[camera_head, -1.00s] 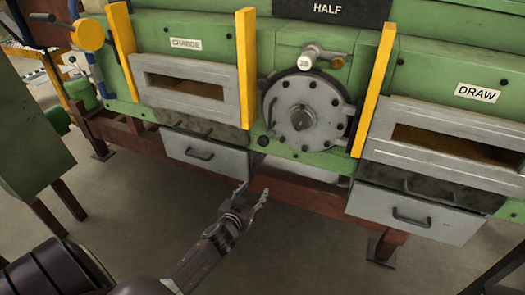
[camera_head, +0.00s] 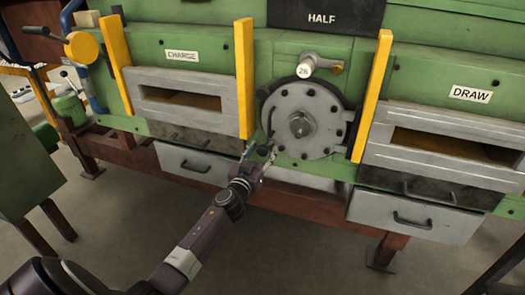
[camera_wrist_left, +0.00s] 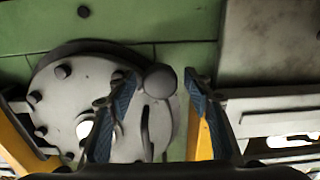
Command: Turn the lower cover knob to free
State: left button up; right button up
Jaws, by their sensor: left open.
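The lower cover knob (camera_wrist_left: 160,79) is a small dark round knob at the edge of the round grey cover (camera_head: 320,142). In the left wrist view it shows between the tips of my left gripper (camera_wrist_left: 159,92), whose blue-padded fingers are apart on either side of it. Whether a finger touches it I cannot tell. In the head view my left gripper (camera_head: 261,153) is at the cover's lower left edge and largely hides the knob. The cover lies flat against the green furnace front. My right gripper is not in view.
Yellow posts (camera_head: 244,78) and (camera_head: 372,95) flank the cover. The charge opening (camera_head: 178,98) is to the left and the draw opening (camera_head: 448,146) to the right, with grey drawers below. Open floor lies in front.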

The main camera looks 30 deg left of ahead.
pick_arm(q)
jog(key=c, duration=1.1)
jog(key=shift+w+a+r+m, duration=0.1)
jog(key=shift+r+m, duration=0.05)
jog(key=shift+m, duration=0.15)
jog(key=shift+c, duration=0.3)
